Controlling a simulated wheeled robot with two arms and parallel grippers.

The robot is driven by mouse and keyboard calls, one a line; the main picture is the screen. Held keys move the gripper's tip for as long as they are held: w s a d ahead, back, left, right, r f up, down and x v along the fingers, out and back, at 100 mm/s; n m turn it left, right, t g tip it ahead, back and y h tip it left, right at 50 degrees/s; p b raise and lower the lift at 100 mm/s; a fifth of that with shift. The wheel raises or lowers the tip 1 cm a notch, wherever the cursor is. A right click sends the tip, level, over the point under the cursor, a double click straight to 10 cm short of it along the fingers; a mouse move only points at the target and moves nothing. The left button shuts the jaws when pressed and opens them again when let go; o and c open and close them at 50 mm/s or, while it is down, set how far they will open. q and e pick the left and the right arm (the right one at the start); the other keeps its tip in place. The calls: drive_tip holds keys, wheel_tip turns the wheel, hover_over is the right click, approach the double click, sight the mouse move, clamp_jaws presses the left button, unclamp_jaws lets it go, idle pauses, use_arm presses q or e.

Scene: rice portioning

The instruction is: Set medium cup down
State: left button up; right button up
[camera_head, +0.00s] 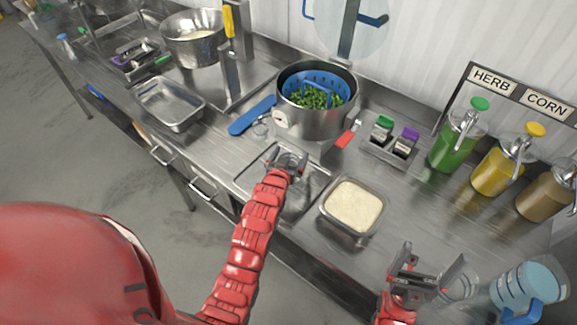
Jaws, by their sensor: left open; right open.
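The medium cup is hard to single out. A clear cup-like thing (461,285) shows faintly just right of my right gripper (428,272). That gripper is open over the counter at the lower right, and I cannot tell whether it touches the clear thing. A larger bluish clear cup or jug (523,283) with a blue handle stands further right. My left gripper (289,163) is open at the middle of the counter, in front of the pot (311,121). Something clear lies around and below it, partly hidden by the hand, and its shape is unclear.
A metal pan of rice-like food (352,236) sits right of my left arm. Green, yellow and brown pump bottles (452,146) line the right back. An empty metal tray (169,128) and a blue-handled utensil (252,116) lie to the left. The counter's front edge is close.

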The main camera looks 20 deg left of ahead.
use_arm(q)
drive_tip(key=shift+w+f, duration=0.2)
drive_tip(key=shift+w, duration=0.25)
drive_tip(key=shift+r, duration=0.1)
drive_tip(key=c, duration=1.2)
